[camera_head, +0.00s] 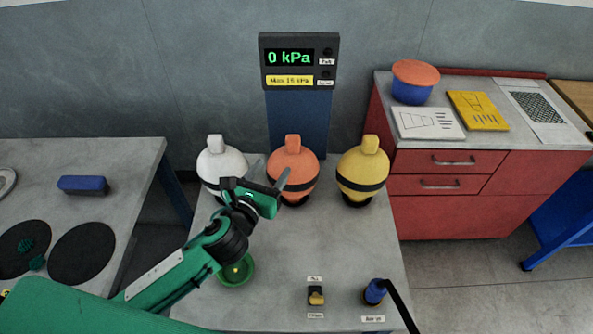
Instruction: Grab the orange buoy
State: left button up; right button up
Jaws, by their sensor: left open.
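The orange buoy (304,168) stands upright in the middle of a row of buoys on the grey table, with a black band around it and a dark base. My left gripper (268,171) is open, in front of the row and at the orange buoy's left side. One finger overlaps the buoy's left edge in the picture; the other points into the gap toward the white buoy. I cannot tell whether a finger touches the buoy. Nothing shows between the fingers. My right gripper is not in view.
A white buoy (221,160) stands left and a yellow buoy (362,165) right. Behind is a gauge display (299,62) reading 0 kPa. A green dish (240,272), a small switch (316,295) and a blue nozzle (374,291) are nearer. The table's centre right is clear.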

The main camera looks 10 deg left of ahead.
aim_at(290, 143)
pick_arm(q)
jog(key=p+x, duration=0.1)
jog(key=x, duration=0.3)
jog(key=p+x, duration=0.1)
jog(key=x, duration=0.3)
jog(key=shift+r, duration=0.2)
jog(key=shift+w+d+f, duration=0.1)
jog(key=shift+w+f, duration=0.05)
jog(key=shift+w, duration=0.45)
jog(key=shift+f+p+x, duration=0.2)
jog(key=shift+p+x, duration=0.1)
jog(key=shift+x, duration=0.45)
jog(key=shift+f+p+x, duration=0.15)
jog(key=shift+p+x, duration=0.2)
jog(key=shift+x, duration=0.45)
jog(key=shift+f+p+x, duration=0.2)
jog(key=shift+p+x, duration=0.1)
jog(key=shift+x, duration=0.45)
grip_shut()
jog(key=shift+r, duration=0.1)
